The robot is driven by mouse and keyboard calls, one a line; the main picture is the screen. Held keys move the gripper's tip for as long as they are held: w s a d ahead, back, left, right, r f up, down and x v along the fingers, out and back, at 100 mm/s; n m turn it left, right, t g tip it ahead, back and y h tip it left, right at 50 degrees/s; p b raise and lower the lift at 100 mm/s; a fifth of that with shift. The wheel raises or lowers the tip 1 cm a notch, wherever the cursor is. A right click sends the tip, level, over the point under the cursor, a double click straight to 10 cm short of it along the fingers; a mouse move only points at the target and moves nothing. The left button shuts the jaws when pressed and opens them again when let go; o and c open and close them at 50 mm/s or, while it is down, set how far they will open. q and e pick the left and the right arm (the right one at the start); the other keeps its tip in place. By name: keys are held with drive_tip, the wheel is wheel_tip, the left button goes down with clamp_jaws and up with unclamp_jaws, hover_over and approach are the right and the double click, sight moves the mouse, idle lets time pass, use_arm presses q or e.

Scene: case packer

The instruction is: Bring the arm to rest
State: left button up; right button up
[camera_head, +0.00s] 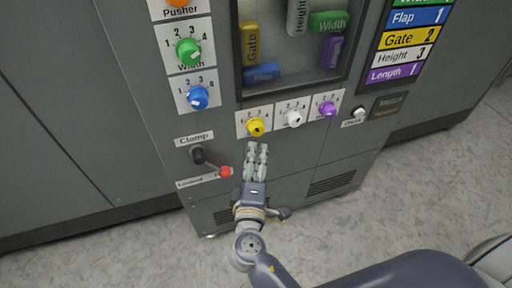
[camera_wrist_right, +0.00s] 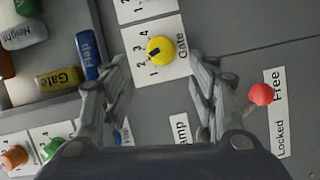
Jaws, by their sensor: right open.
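My right gripper (camera_head: 257,160) is in front of the grey machine panel, just below the yellow gate knob (camera_head: 256,127). In the right wrist view the two fingers of the gripper (camera_wrist_right: 160,90) stand apart with nothing between them. The yellow knob (camera_wrist_right: 160,50) shows beyond the gap between the fingertips, and no contact with it can be seen. The clamp lever (camera_head: 212,163) with its red ball end is left of the gripper in the head view; the red ball (camera_wrist_right: 262,94) shows right of the fingers in the wrist view. My left gripper is not in view.
A green knob (camera_head: 188,51) and a blue knob (camera_head: 198,97) are at the panel's left. A white knob (camera_head: 293,118) and a purple knob (camera_head: 327,109) are right of the yellow one. A window recess (camera_head: 290,83) holds coloured labelled blocks. Floor (camera_head: 160,262) lies in front.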

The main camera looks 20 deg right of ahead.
drive_tip(key=shift+s+a, duration=0.2)
drive_tip(key=shift+s, duration=0.3)
drive_tip(key=s+f+g+y, duration=0.2)
drive_tip(key=s+f+g, duration=0.2)
drive_tip(key=f, duration=1.2)
drive_tip(key=s+f+g+y, duration=0.25)
drive_tip(key=s+f, duration=0.25)
drive_tip(key=f, duration=1.1)
drive_tip(key=s+d+f+m+g, duration=0.3)
drive_tip(key=s+f, duration=0.4)
drive_tip(key=s, duration=0.3)
drive_tip(key=s+d+f+m+g+y+p, duration=0.1)
drive_tip(key=s+d+f+m+g, duration=0.1)
drive_tip(key=s+f, duration=0.5)
drive_tip(key=s+d+f+m+g, duration=0.3)
drive_tip(key=s+d+f, duration=0.3)
drive_tip(key=s, duration=0.7)
drive_tip(key=shift+s+f+m+g, duration=0.35)
drive_tip(key=shift+s+f+m, duration=0.05)
drive_tip(key=shift+m, duration=0.5)
drive_tip(key=shift+c, duration=0.4)
